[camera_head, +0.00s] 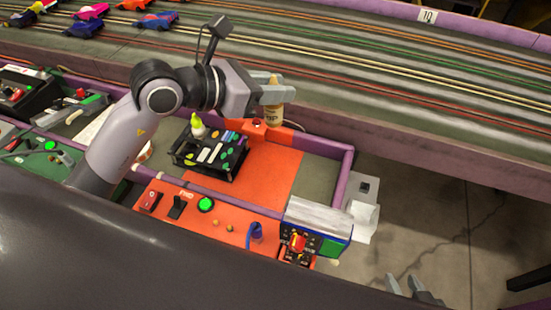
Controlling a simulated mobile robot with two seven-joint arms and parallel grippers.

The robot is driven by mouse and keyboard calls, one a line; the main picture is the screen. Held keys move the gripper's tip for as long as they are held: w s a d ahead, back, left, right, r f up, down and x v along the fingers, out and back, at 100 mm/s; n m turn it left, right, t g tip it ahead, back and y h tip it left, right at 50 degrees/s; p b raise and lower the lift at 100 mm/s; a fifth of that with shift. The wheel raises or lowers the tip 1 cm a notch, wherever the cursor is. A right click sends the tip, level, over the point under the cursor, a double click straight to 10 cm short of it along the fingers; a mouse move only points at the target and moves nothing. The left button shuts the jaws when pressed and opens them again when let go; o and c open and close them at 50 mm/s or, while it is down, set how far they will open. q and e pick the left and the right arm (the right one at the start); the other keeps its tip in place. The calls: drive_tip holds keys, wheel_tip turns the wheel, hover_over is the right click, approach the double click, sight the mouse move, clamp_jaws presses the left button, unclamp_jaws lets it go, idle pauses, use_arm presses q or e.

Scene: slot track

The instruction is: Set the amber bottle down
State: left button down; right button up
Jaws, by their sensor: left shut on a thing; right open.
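The amber bottle (274,117) is small and upright, with a pale label. My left gripper (274,94) is shut on its upper part. In the picture the bottle's lower end overlaps a small orange-red block (258,130) on the workbench; I cannot tell whether it touches the block. My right gripper (413,289) is open and empty at the lower right, over the floor, and only its fingertips show.
A black rack (212,167) with a yellow-capped bottle (197,124) stands left of the orange mat (270,178). A purple rail (345,175) edges the bench. Several toy cars (155,21) sit on the slot track (400,75) behind. Bare mat lies in front of the bottle.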

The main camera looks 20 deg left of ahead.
use_arm(q)
drive_tip(key=shift+f+b, duration=1.65)
drive_tip(key=shift+f, duration=7.4)
drive_tip(key=shift+f, duration=0.1)
drive_tip(key=c, duration=0.8)
unclamp_jaws()
drive_tip(key=shift+c, duration=0.2)
drive_tip(key=shift+r, duration=0.2)
drive_tip(key=v, duration=1.2)
drive_tip(key=shift+p, duration=0.3)
